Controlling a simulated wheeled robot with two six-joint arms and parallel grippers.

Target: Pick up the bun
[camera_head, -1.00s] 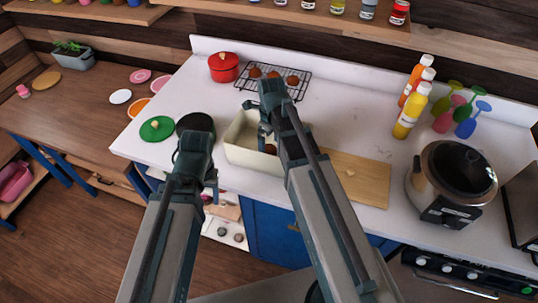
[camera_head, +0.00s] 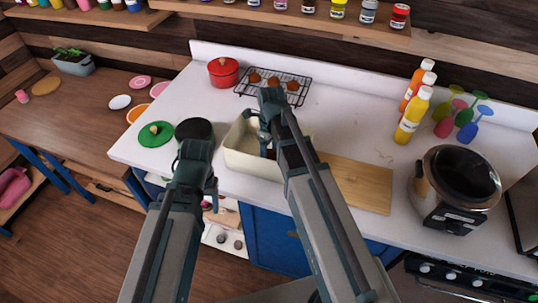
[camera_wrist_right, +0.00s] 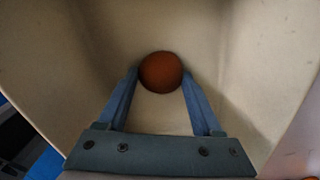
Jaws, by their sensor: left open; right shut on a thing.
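The bun (camera_wrist_right: 160,71) is round and brown. In the right wrist view it sits between the two fingertips of my right gripper (camera_wrist_right: 158,84), which is shut on it. Both are inside a cream-coloured bin (camera_wrist_right: 65,75). In the head view, the right gripper (camera_head: 267,143) reaches down into the bin (camera_head: 250,162), and its arm hides most of the bun. I cannot tell whether the bun touches the bin's floor. My left gripper (camera_head: 211,196) is open and empty, in front of the counter's edge, left of the bin.
More brown round buns (camera_head: 273,81) lie on a black wire rack behind the bin. A red pot (camera_head: 223,72), a dark pot (camera_head: 195,131) and a green lid (camera_head: 156,135) stand to the left. A cutting board (camera_head: 360,187), bottles (camera_head: 411,118) and a cooker (camera_head: 440,205) stand to the right.

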